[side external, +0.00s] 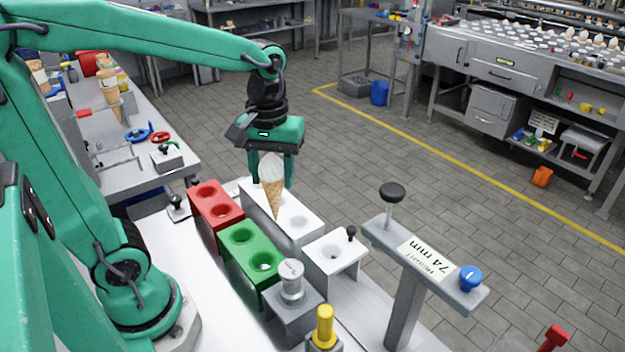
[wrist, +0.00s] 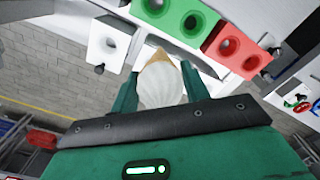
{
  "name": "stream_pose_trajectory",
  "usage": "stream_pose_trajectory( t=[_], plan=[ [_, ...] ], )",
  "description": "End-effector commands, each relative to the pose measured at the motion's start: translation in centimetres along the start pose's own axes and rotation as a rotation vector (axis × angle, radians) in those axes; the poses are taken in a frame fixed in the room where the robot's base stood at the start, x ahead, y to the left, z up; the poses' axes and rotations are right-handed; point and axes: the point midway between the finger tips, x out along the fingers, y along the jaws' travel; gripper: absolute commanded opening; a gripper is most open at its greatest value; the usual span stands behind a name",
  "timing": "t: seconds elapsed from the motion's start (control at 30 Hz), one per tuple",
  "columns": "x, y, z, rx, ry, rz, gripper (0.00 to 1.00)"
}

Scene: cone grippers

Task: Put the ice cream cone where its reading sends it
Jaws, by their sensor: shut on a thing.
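My gripper (side external: 271,184) is shut on the ice cream cone (side external: 275,199), tip down, with white swirled ice cream on top. The cone hangs over the white two-hole block (side external: 258,219); its tip is near the holes, and I cannot tell whether it is inside one. In the wrist view the white swirl (wrist: 160,88) lies between the fingers. The red two-hole block (side external: 201,217) and the green two-hole block (side external: 232,259) stand to the left. A small white one-hole stand (side external: 347,264) is to the right. A plate (side external: 424,260) reads "74 mm"; its smaller line is unclear.
A grey box with a metal knob (side external: 291,280) and a yellow button (side external: 324,326) stand at the front. The plate's post carries a black knob (side external: 391,193) and a blue knob (side external: 470,277). A side bench (side external: 110,165) with cones is at left. Open floor lies behind.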

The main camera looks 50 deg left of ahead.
Motion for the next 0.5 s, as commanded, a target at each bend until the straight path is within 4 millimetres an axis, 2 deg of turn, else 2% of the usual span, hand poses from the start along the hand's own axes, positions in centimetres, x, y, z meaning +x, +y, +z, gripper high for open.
stream_pose_trajectory(
  t=[0.03, 0.2, 0.33, 0.5],
  plan=[
    [-0.2, -1.4, 0.1, -0.039, 0.003, 0.002, 0.33],
    [-0.6, -4.7, 0.7, -0.137, 0.002, 0.002, 0.33],
    [-0.6, -6.3, 1.2, -0.187, 0.0, 0.001, 0.33],
    [-0.6, -7.2, 1.5, -0.216, -0.001, 0.0, 0.33]
  ],
)
